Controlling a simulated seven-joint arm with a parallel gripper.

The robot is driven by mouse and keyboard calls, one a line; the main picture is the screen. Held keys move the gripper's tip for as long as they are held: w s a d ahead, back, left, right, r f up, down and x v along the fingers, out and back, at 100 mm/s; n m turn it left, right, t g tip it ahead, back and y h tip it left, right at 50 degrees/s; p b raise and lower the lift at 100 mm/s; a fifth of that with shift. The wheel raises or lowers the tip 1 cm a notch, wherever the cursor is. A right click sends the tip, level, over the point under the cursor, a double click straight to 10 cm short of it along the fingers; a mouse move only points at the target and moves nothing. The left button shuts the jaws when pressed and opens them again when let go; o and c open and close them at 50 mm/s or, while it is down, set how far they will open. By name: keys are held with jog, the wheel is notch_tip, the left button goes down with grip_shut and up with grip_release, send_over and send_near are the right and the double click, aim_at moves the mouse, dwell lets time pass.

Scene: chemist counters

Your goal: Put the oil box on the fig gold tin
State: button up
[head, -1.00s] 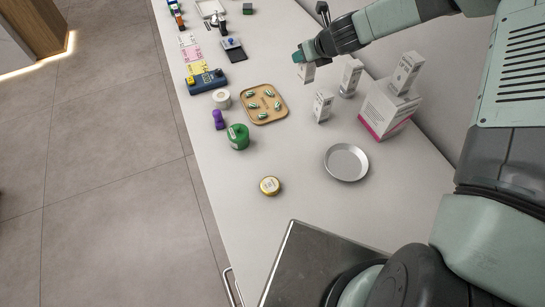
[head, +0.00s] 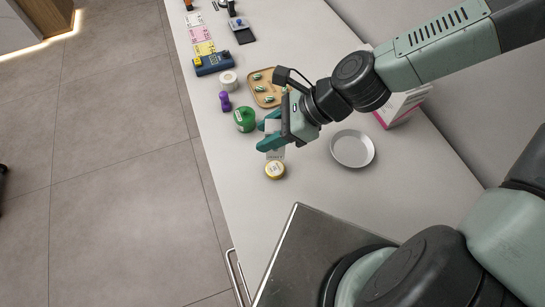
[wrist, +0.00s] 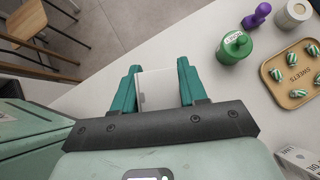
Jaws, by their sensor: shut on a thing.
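My gripper (head: 268,134) is shut on a white box, the oil box (head: 277,153), with its teal fingers on either side. The box also shows between the fingers in the wrist view (wrist: 158,90). In the head view the small round gold tin (head: 275,171) with a pale label stands on the counter just below the held box. The box appears above the tin; whether they touch cannot be told. The tin is not visible in the wrist view.
A green jar (head: 244,119) and a purple item (head: 225,101) stand behind the tin. A wooden sweets tray (head: 256,88) lies farther back, partly hidden by my arm. A round metal dish (head: 352,148) is to the right. The counter in front of the tin is clear.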

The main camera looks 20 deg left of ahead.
aim_at(270, 152)
notch_tip(270, 152, down, 8)
jog(key=shift+r, duration=0.15)
dwell(0.4)
jog(key=o, duration=1.1)
jog(key=v, duration=1.2)
